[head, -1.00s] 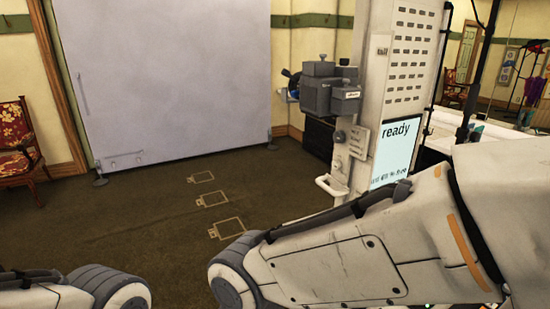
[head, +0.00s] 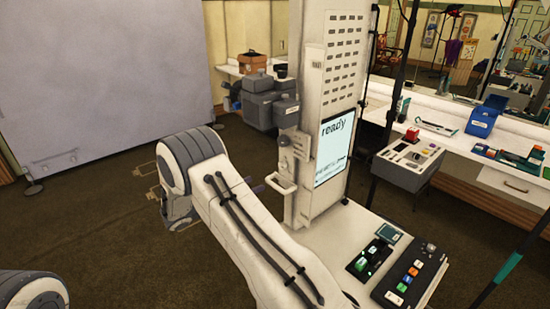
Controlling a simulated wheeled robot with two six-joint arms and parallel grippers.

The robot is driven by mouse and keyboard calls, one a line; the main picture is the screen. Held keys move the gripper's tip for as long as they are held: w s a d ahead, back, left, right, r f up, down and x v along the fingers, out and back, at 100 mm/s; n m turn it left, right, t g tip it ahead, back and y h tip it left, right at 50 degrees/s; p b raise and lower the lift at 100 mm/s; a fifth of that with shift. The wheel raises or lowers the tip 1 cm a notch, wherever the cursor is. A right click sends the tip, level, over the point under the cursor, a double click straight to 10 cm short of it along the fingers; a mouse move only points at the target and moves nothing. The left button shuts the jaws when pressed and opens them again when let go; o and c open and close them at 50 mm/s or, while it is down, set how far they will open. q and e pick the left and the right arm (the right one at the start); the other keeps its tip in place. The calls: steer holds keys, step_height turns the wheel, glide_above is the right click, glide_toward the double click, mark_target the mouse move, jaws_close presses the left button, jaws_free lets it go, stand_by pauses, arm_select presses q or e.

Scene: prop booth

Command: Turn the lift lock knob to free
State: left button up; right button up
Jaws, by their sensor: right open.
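The lift lock knob appears to be the small dark round knob (head: 284,140) on the left side of the white tower (head: 338,90). A small plate with unreadable marks sits beside it, so I cannot tell its setting. My right arm reaches up from the bottom, its grey elbow left of the tower. Part of my right gripper (head: 258,188) shows beyond the forearm, low and left of the knob and apart from it; the forearm hides the rest. The gripper is open. Only a rounded part of my left arm shows at the lower left; its gripper is out of view.
A white handle (head: 281,184) juts from the tower below the knob. Grey boxes (head: 262,102) stand behind it. The tower's screen (head: 333,147) reads "ready". Button panels (head: 410,276) sit at the lower right. A grey console (head: 408,163) stands farther right. Carpet at left is open.

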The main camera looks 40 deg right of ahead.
mark_target(281, 166)
steer(key=shift+n+t+h, duration=0.3)
steer(key=shift+n+h, duration=0.3)
steer(key=w+d+p, duration=0.1)
steer(key=d, duration=0.2)
steer(key=d+p, duration=0.2)
steer(key=d, duration=0.2)
steer(key=w+d+p, duration=0.1)
steer(key=d, duration=0.3)
steer(key=shift+w+p, duration=0.3)
steer(key=shift+w, duration=0.05)
steer(key=shift+w+d+f, duration=0.1)
steer(key=shift+d, duration=0.55)
jaws_close()
